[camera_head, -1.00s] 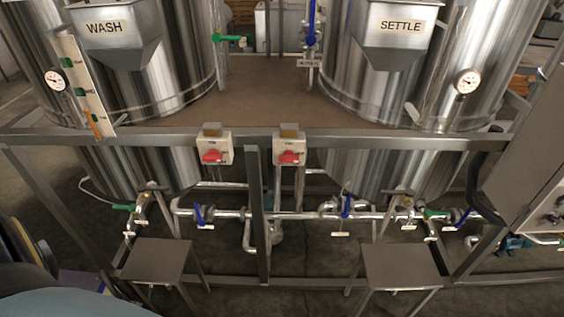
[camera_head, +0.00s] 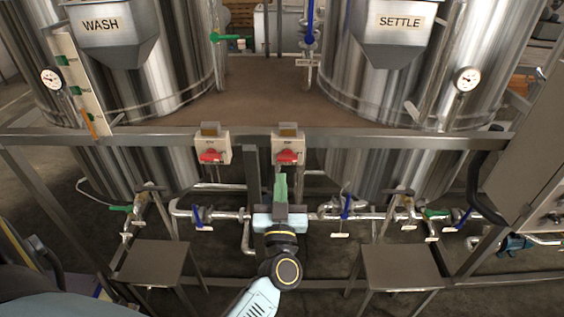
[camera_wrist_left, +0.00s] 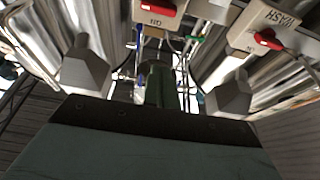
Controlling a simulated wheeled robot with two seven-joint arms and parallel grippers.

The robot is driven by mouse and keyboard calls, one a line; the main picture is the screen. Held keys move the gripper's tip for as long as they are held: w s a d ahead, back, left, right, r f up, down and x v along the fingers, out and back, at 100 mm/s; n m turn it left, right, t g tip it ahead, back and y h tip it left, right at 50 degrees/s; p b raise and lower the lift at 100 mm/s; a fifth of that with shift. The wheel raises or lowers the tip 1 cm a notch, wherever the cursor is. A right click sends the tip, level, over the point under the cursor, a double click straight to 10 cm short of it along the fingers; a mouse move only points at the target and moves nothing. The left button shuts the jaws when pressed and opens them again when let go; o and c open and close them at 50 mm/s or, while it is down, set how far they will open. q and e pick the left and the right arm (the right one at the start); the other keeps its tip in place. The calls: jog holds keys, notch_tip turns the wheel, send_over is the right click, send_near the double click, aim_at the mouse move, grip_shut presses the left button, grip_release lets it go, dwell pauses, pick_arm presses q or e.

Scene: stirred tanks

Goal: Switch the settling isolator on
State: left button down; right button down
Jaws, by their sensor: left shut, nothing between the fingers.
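The settling isolator (camera_head: 289,147) is the right of two pale boxes on the frame's crossbar, on the SETTLE tank's side. Its red handle (camera_head: 288,157) lies roughly horizontal. My left gripper (camera_head: 280,185) points up just below this box, apart from the handle as far as I can tell. Its green fingers are shut and empty; they also show in the left wrist view (camera_wrist_left: 161,85). My right gripper is not in view.
The wash isolator (camera_head: 211,149), with a similar red handle, sits close to the left; its WASH label shows in the left wrist view (camera_wrist_left: 285,18). Behind my gripper stand a vertical post and pipes with blue valve levers (camera_head: 346,206). Two small metal stands (camera_head: 403,265) flank the arm.

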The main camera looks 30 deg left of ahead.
aim_at(288, 158)
pick_arm(q)
jog(key=w+a, duration=0.1)
jog(key=w, duration=0.1)
jog(key=w+a, duration=0.2)
jog(key=w, duration=0.1)
jog(key=w+a+b, duration=0.1)
jog(key=w+a, duration=0.1)
jog(key=w, duration=0.1)
jog(key=shift+w+r, duration=0.1)
jog(key=shift+r, duration=0.1)
jog(key=shift+f+b, duration=0.3)
jog(key=shift+f, duration=0.35)
